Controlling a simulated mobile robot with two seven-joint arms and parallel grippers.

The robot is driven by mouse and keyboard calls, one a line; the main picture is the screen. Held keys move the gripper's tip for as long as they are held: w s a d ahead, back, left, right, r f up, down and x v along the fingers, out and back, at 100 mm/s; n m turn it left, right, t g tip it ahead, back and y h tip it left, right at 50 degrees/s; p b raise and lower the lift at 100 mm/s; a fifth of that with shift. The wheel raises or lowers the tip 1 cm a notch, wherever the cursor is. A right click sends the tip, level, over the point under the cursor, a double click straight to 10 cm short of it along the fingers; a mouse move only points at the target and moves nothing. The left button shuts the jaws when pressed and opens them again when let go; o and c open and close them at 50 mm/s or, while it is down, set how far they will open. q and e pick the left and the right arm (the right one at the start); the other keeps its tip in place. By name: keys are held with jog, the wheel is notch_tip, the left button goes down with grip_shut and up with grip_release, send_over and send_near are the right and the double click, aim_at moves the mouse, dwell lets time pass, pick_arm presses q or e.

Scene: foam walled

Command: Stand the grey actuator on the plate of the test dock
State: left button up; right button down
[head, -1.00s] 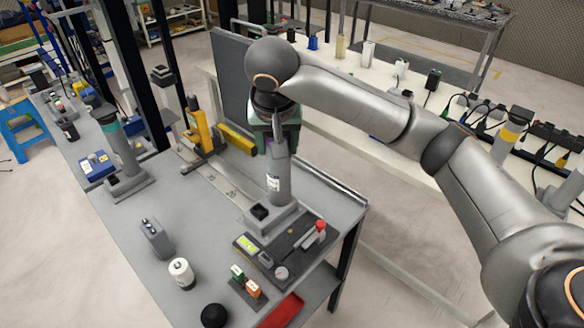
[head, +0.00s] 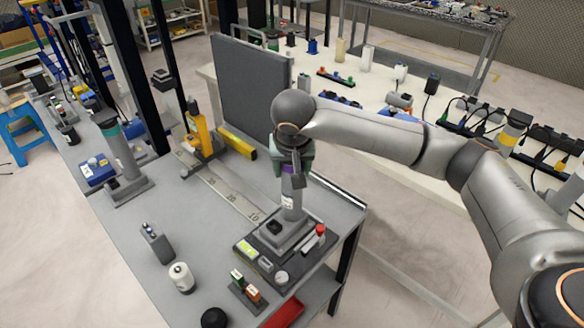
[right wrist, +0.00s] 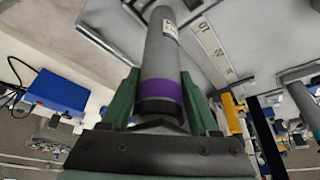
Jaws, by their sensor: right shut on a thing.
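The grey actuator (head: 290,206) has a purple band near its top and a wide square base. My right gripper (head: 293,163) is shut around its upper end and holds it upright. The right wrist view shows the green fingers on both sides of the actuator (right wrist: 160,60), by the purple band. The test dock (head: 300,257) is a dark slab with a lit yellow-green display and a red knob. The actuator's base is over its rear part and hides the plate. I cannot tell whether base and plate touch. My left gripper is not in view.
A similar actuator with a teal band (head: 119,150) stands at the left of the bench. A grey box (head: 157,243), a white cylinder (head: 181,277) and a black dome (head: 214,318) are left of the dock. A dark panel (head: 250,95) rises behind.

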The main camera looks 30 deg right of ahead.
jog(key=shift+r, duration=0.1)
jog(key=shift+c, duration=0.7)
grip_release()
jog(key=v, duration=1.2)
jog(key=shift+p, duration=0.4)
